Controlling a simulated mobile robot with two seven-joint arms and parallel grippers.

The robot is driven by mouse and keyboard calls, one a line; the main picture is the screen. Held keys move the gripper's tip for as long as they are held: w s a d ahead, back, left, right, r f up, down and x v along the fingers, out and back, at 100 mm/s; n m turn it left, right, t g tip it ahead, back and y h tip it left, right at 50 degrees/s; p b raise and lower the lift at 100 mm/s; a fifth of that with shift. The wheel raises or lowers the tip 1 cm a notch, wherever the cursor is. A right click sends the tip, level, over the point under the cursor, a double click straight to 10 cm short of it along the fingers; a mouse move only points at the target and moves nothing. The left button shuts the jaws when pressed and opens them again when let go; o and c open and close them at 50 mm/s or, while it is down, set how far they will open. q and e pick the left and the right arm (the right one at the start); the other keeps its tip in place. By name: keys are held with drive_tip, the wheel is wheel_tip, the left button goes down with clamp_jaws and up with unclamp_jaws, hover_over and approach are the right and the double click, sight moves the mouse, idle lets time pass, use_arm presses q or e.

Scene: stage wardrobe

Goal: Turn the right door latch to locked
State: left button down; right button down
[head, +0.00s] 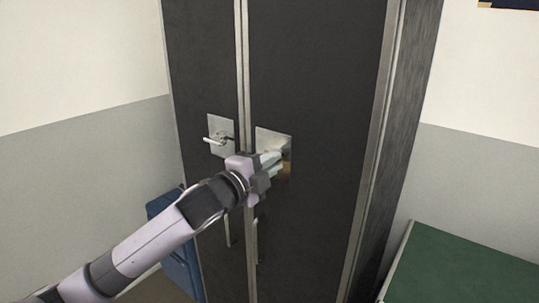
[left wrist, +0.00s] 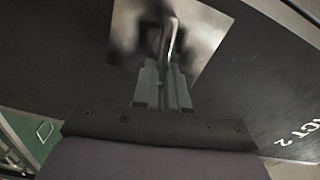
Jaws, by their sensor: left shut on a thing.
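The dark wardrobe has two doors. The right door (head: 325,80) carries a square metal latch plate (head: 272,137), partly covered by my left gripper (head: 280,165). In the left wrist view, the gripper (left wrist: 166,80) reaches the plate (left wrist: 205,35) and its fingers are shut on the right door latch (left wrist: 172,36), a thin metal lever. In the head view the gripper hides most of this lever, so I cannot tell its exact angle there. My right gripper is not in view.
The left door (head: 203,65) has its own plate and lever latch (head: 216,139), close to my left wrist. Vertical handles (head: 228,232) sit below. A blue object (head: 180,255) stands at the lower left, and a green-topped surface (head: 460,270) at the lower right.

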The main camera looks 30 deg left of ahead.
use_arm(q)
drive_tip(key=shift+f+m+p, duration=0.1)
drive_tip(key=shift+m+p, duration=0.25)
drive_tip(key=shift+m, duration=0.55)
drive_tip(key=c, duration=1.2)
unclamp_jaws()
drive_tip(key=shift+w+f, duration=0.1)
drive_tip(key=shift+o, duration=0.2)
drive_tip(key=s+b, duration=0.1)
drive_tip(key=s, duration=0.6)
drive_tip(key=shift+a, duration=0.3)
drive_tip(key=shift+s, duration=0.1)
